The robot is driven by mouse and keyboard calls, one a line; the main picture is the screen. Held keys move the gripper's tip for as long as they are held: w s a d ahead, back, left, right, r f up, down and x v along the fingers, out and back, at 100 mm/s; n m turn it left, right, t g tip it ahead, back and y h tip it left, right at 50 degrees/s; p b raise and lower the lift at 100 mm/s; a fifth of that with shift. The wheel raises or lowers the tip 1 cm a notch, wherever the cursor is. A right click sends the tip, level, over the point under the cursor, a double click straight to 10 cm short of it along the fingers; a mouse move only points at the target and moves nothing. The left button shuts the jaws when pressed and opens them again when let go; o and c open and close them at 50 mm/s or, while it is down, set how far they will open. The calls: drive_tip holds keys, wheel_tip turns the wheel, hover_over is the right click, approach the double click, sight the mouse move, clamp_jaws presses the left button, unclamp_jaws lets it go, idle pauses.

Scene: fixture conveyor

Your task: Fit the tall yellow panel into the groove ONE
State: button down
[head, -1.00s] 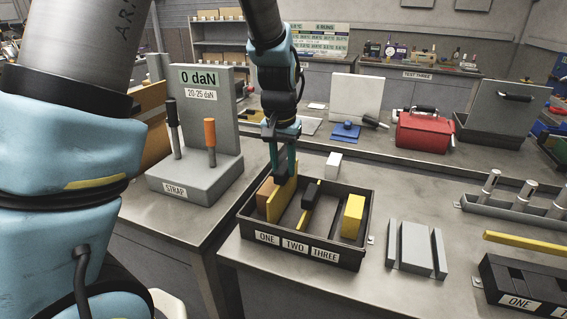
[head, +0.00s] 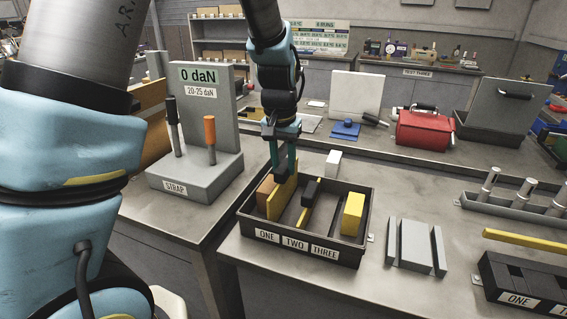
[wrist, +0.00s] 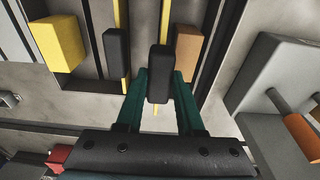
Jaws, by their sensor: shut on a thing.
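The tall yellow panel (head: 284,198) stands upright over the groove ONE side of the black fixture box (head: 262,241). My gripper (head: 286,163) is shut on its top. In the wrist view, a black grip on the panel (wrist: 158,78) lies between my gripper's fingers (wrist: 160,90), with thin yellow edges showing beyond it. The ONE label (head: 266,237) is on the box's front wall, left of TWO and THREE. The panel's lower edge is inside the box outline; I cannot tell how deep it sits in the groove.
A brown block (head: 266,188) stands close left of the panel. A second black-topped yellow panel (head: 311,190) and a yellow block (head: 352,214) stand to its right. A grey strap stand (head: 195,180) is left of the box, and a grey slotted block (head: 415,245) is right.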

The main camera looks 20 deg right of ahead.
drive_tip(key=shift+f+b, duration=0.9)
drive_tip(key=shift+f, duration=0.45)
idle(1.1)
drive_tip(key=shift+c, duration=2.2)
unclamp_jaws()
drive_tip(key=r, duration=0.3)
drive_tip(key=r+b, duration=0.1)
drive_tip(key=r, duration=0.3)
drive_tip(key=s+a+r+b, duration=0.1)
drive_tip(key=r, duration=0.2)
drive_tip(key=shift+r, duration=0.35)
drive_tip(key=s+a+f+n, duration=0.1)
drive_tip(key=a+f+n, duration=0.2)
drive_tip(key=a, duration=1.1)
drive_tip(key=s+a+f+n, duration=0.1)
drive_tip(key=a+f+n, duration=0.3)
drive_tip(key=a, duration=1.1)
wheel_tip(320, 180, down, 3)
drive_tip(key=shift+s+r+t+y, duration=0.15)
drive_tip(key=shift+s+t+y, duration=0.15)
drive_tip(key=shift+y, duration=0.1)
